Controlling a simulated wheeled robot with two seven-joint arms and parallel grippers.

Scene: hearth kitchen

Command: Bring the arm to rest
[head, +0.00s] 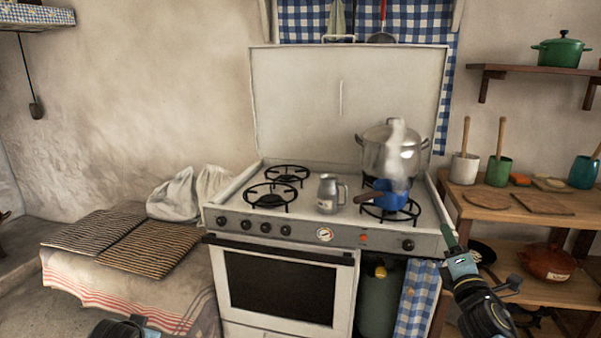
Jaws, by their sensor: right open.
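My right arm comes in at the lower right, and its gripper (451,243) is at the front right corner of the stove (290,230). The gripper is open, and I see nothing held in it. I cannot tell whether it touches the stove's edge or is just in front of it. Only a dark piece of my left arm shows at the bottom left edge; its gripper is not in view.
A steaming steel pot (378,158), a small blue pan (391,201) and a metal jug (327,193) stand on the stove. A wooden shelf unit (520,212) with pots is on the right. A cloth-covered bench (180,298) is on the left.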

